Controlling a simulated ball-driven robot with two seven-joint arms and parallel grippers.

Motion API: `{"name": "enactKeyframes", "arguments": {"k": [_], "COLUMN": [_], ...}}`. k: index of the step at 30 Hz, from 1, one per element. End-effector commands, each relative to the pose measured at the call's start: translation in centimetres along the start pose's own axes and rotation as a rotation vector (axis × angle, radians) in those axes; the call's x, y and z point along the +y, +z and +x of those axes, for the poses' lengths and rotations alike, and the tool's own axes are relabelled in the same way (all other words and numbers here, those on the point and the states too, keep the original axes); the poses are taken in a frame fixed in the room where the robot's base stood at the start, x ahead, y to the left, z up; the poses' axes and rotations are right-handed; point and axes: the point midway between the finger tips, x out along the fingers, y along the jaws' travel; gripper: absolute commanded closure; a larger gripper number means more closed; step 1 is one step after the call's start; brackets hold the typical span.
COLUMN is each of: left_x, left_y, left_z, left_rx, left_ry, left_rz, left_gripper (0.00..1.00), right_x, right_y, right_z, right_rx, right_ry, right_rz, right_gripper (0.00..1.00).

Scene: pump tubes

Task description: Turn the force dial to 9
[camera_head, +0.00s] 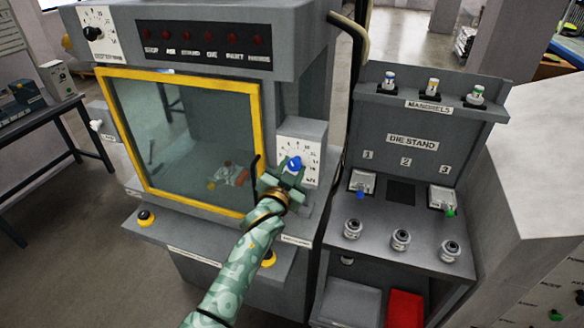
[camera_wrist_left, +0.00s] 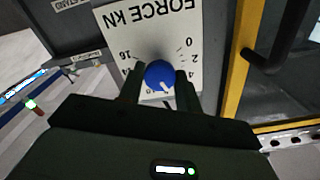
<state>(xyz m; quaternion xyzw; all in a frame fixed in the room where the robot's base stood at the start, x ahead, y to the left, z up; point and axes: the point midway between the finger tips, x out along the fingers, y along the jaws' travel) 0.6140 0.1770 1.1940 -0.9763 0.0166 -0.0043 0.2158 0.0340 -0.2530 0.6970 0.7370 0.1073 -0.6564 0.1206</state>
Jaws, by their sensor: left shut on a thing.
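The force dial is a round blue knob (camera_wrist_left: 159,73) on a white scale plate (camera_wrist_left: 118,20) marked FORCE KN, which appears upside down in the left wrist view. In the head view, the blue knob (camera_head: 294,163) sits on a grey box right of the yellow-framed window. My left gripper (camera_head: 285,174) is shut on the knob, one finger on each side. A white pointer mark shows at the knob's lower edge in the left wrist view, towards the middle numbers, partly hidden by the fingers; I cannot read its exact value. My right gripper is not in view.
The yellow window frame (camera_head: 255,135) and a black handle (camera_head: 254,172) stand just left of the dial. A die stand (camera_head: 412,140) with mandrels, dies and a red bin (camera_head: 404,308) stands to the right. Another dial (camera_head: 94,33) is at the upper left.

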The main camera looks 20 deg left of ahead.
Motion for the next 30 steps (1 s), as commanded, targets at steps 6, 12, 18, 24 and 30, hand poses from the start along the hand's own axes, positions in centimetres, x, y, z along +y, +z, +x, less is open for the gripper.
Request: {"name": "enactKeyframes", "arguments": {"k": [6, 12, 18, 24, 30], "left_x": [-0.02, -0.05, -0.08, -0.09, -0.11], "left_y": [0.07, 0.11, 0.11, 0.09, 0.09], "left_z": [0.0, 0.0, 0.0, 0.0, 0.0], "left_rx": [-0.002, -0.002, -0.002, -0.002, -0.002], "left_ry": [0.001, 0.001, 0.001, 0.001, 0.001], "left_rz": [0.204, 0.367, 0.491, 0.566, 0.598], "left_gripper": [0.89, 0.89, 0.89, 0.89, 0.89], "right_x": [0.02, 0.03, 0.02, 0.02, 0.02], "right_y": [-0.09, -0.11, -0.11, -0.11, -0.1], "right_z": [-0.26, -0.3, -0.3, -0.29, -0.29], "right_rx": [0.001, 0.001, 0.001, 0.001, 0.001], "right_ry": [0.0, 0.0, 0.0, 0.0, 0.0], "right_rz": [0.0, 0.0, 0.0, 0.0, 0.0], "right_gripper": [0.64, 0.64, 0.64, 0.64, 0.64]}}
